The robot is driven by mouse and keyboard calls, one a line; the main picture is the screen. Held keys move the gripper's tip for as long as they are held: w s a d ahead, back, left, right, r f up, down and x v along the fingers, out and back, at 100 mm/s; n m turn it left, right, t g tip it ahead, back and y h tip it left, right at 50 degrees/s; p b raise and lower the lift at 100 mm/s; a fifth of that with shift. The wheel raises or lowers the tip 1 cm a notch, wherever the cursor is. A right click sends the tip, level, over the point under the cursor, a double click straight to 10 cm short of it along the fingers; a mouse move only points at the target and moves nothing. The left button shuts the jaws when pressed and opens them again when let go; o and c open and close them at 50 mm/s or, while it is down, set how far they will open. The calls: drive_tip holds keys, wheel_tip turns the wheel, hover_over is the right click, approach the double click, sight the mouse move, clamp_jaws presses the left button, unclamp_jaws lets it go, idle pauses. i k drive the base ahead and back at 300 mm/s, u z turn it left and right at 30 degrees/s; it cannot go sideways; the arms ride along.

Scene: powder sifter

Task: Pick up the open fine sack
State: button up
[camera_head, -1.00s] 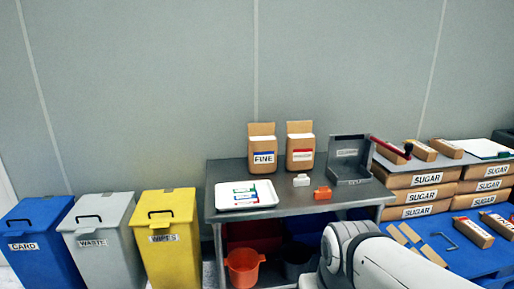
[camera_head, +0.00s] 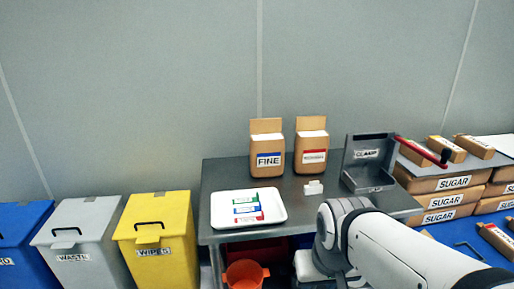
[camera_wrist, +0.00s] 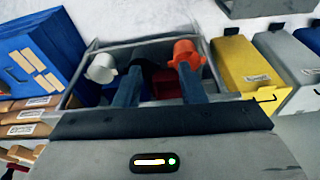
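The fine sack (camera_head: 268,160) is a brown paper bag with a blue-banded FINE label. It stands upright at the back of the steel table (camera_head: 225,172), its top flap raised and white showing at its mouth. A similar sack with a red-banded label (camera_head: 311,156) stands just to its right. My gripper (camera_wrist: 158,84) shows in the wrist view with two dark fingers apart and nothing between them. It faces the buckets under the table, away from the sack. In the head view only my arm shows, at lower right; the fingers are hidden.
A white tray with coloured markers (camera_head: 248,210) lies front left on the table. A small white block (camera_head: 313,188) and a grey metal scoop-like holder (camera_head: 366,160) are to the right. Bins (camera_head: 160,235) stand left, SUGAR sacks (camera_head: 446,200) right. An orange bucket (camera_head: 244,275) is below.

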sight(267, 150)
drive_tip(key=z, duration=0.2)
drive_tip(key=i, duration=1.45)
drive_tip(key=u, duration=0.35)
